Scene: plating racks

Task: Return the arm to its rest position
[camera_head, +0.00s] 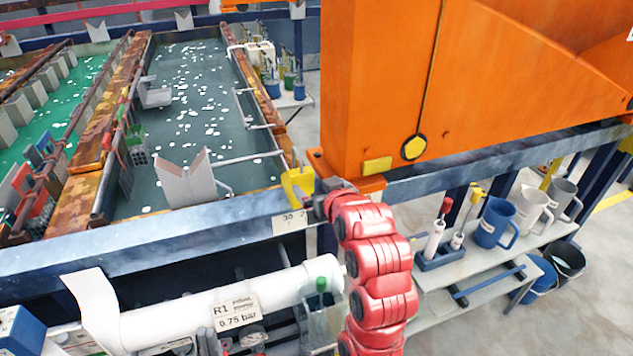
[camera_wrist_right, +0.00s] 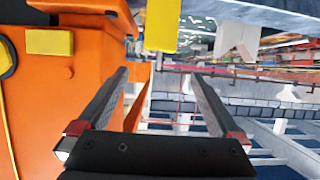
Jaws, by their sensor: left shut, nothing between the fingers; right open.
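My right gripper (camera_wrist_right: 160,76) shows in the right wrist view with its two dark fingers apart. It is open and nothing sits between the fingers. A large orange housing (camera_wrist_right: 28,110) stands close along the left of that view, beside the left finger. A yellow piece (camera_wrist_right: 161,25) is at the top, beyond the fingertips. My left gripper is not in view.
The orange housing (camera_head: 372,80) fills the upper right, above a blue beam (camera_head: 200,232). A white pipe (camera_head: 180,322) runs below the beam. A tank (camera_head: 185,105) lies behind, with a white V-shaped saddle (camera_head: 187,182). A shelf (camera_head: 437,305) at right carries mugs (camera_head: 493,225).

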